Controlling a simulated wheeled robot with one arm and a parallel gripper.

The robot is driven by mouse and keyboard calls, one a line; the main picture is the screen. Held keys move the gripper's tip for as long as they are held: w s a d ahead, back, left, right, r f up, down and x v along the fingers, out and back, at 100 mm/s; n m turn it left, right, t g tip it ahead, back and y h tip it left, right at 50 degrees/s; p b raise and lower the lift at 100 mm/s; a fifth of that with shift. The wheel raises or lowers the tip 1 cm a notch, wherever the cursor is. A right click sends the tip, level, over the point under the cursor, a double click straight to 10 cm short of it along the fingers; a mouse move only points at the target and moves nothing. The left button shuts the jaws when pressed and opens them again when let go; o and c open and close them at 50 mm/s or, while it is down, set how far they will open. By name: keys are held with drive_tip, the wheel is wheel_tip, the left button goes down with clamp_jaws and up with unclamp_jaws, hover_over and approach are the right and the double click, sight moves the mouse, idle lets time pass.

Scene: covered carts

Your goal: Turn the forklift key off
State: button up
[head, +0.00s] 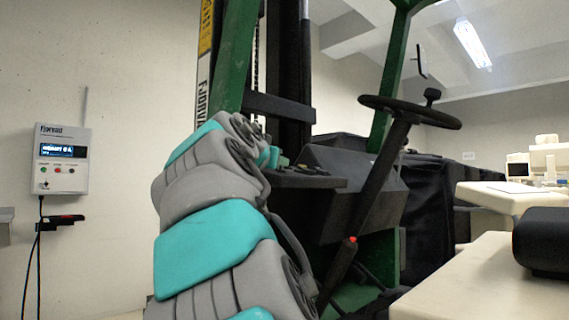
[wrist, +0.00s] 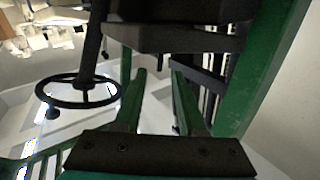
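The green forklift (head: 233,60) stands ahead, with its steering wheel (head: 410,111) on a slanted column. A dark dashboard panel (head: 310,180) with small controls lies left of the column. I cannot make out the key in either view. My arm reaches up in front of the forklift, and my gripper is mostly hidden behind it in the head view. In the wrist view, my gripper (wrist: 158,74) shows two fingers standing apart with nothing between them. The wrist picture is upside down, with the steering wheel (wrist: 78,92) at left and dark forklift bodywork (wrist: 180,38) above the fingertips.
A white wall box (head: 62,158) with a lit display hangs at left. A pale table (head: 480,285) with a black object (head: 541,243) stands at front right. Dark covered carts (head: 437,200) stand behind the wheel. The mast (head: 291,70) rises beside my arm.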

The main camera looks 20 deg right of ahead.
drive_tip(key=shift+p+x, duration=0.5)
drive_tip(key=shift+x, duration=2.95)
drive_tip(key=shift+c, duration=0.2)
clamp_jaws()
